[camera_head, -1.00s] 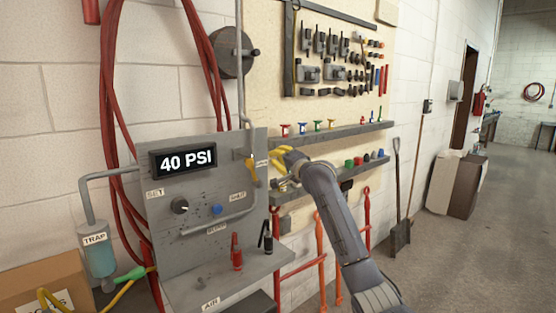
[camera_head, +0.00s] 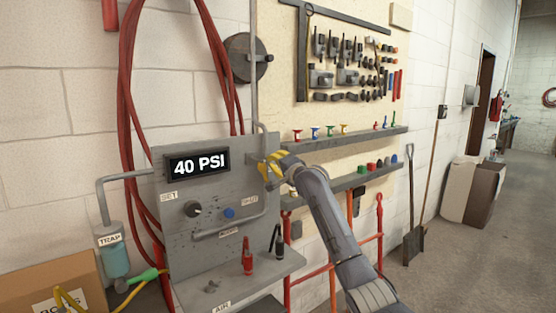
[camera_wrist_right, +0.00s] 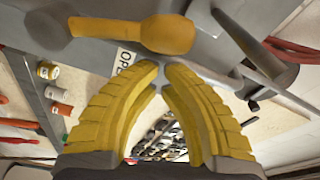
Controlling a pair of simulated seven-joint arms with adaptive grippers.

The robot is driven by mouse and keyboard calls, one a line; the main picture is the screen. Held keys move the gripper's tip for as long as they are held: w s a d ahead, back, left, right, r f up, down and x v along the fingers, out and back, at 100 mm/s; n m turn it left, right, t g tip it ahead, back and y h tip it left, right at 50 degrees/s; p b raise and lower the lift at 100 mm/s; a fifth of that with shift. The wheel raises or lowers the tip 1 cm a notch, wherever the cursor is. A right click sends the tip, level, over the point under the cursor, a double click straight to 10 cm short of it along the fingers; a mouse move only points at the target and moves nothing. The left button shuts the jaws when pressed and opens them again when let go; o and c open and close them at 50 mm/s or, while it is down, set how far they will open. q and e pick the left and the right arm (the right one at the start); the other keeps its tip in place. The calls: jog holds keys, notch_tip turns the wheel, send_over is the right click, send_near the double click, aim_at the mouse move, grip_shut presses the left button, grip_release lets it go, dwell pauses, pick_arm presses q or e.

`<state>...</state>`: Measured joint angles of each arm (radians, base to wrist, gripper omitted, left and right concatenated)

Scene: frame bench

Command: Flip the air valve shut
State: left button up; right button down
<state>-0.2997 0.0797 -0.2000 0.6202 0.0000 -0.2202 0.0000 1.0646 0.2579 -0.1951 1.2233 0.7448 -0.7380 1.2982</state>
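The air valve's yellow lever (camera_wrist_right: 130,34) lies crosswise at the top of the right wrist view, its rounded end toward the right. A label reading "OP", partly covered (camera_wrist_right: 124,60), shows just below it. My right gripper (camera_wrist_right: 161,68) has its yellow fingertips together, with nothing seen between them, just short of the lever. Whether they touch it I cannot tell. In the head view the right gripper (camera_head: 264,166) is at the right edge of the grey panel (camera_head: 180,235), and its yellow fingers cannot be told apart from the lever there. My left gripper is not in view.
A "40 PSI" display (camera_head: 198,163), a black knob (camera_head: 193,209) and a blue button (camera_head: 229,213) are on the panel. A grey pipe (camera_head: 235,226) runs below them. Shelves (camera_head: 345,135) with small parts stand to the right.

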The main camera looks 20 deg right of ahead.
jog(key=shift+s+a+f, duration=0.15)
jog(key=shift+s+a, duration=0.1)
jog(key=shift+a, duration=0.05)
jog(key=shift+s+a+n, duration=0.25)
jog(key=shift+a+n, duration=0.4)
jog(key=shift+n, duration=0.15)
jog(key=shift+w+d+r, duration=0.85)
jog(key=shift+w+d, duration=0.15)
jog(key=shift+d, duration=0.65)
jog(key=v, duration=1)
